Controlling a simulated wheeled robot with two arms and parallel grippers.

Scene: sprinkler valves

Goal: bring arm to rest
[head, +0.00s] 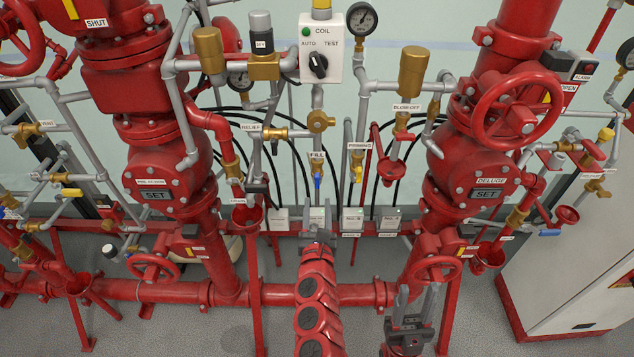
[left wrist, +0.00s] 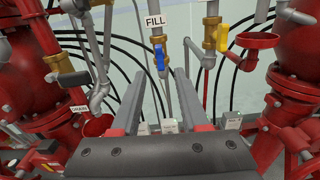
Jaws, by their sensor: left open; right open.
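My left gripper (head: 317,214) points away from me at the middle of the piping, at the end of my red arm. In the left wrist view its two grey fingers (left wrist: 162,84) stand apart with nothing between them. Beyond them is the FILL valve (head: 317,176) with a blue handle hanging down its pipe. The blue handle (left wrist: 160,57) shows above the gap between the fingers, apart from them. My right gripper (head: 417,292) is low at the front, right of centre, fingers up, open and empty.
Large red valve bodies stand left (head: 165,172) and right (head: 480,170), with a red handwheel (head: 518,115) at the upper right. A red pipe (head: 130,290) runs low across the front. A white cabinet (head: 570,250) stands at the right. Grey floor shows around the bases.

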